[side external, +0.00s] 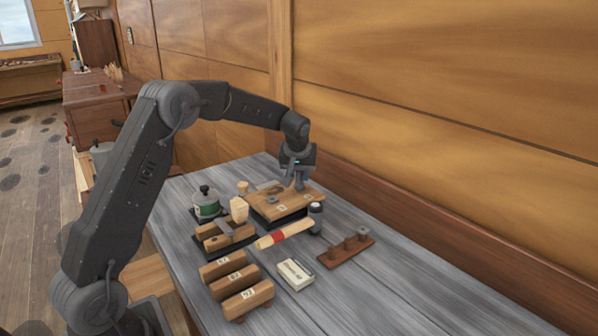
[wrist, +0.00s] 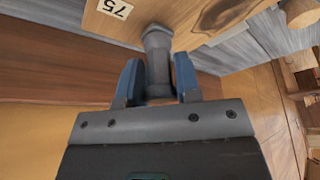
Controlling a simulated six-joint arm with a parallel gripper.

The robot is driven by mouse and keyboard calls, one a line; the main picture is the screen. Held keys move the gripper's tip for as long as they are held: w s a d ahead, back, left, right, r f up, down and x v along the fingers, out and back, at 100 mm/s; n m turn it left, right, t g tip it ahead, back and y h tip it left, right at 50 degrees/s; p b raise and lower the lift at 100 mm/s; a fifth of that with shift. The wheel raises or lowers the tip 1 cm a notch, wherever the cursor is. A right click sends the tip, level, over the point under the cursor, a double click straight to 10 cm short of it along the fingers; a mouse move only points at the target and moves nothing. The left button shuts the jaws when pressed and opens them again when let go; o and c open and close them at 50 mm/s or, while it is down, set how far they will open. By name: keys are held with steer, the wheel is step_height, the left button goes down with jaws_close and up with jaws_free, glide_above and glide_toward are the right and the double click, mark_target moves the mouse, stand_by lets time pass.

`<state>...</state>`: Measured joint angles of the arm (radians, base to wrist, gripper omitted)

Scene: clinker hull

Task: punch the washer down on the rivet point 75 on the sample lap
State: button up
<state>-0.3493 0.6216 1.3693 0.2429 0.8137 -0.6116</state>
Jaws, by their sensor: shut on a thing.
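The sample lap (side external: 262,208) is a wooden board on a dark base at the far part of the bench. Its white label 75 (side external: 282,206) also shows in the wrist view (wrist: 115,8). My gripper (side external: 299,178) is over the lap's far right part. In the wrist view its blue fingers (wrist: 158,82) are shut on a grey metal punch (wrist: 158,58). The punch's far end is against or just above the wood near the label; I cannot tell which. The washer and rivet point are not visible, probably hidden by the punch.
A mallet with a red-banded handle (side external: 285,235) lies in front of the lap. The bench's right front is clear.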

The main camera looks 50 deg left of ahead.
steer(key=shift+f, duration=0.2)
stand_by(0.5)
steer(key=o, duration=1.1)
steer(key=shift+r, duration=4.05)
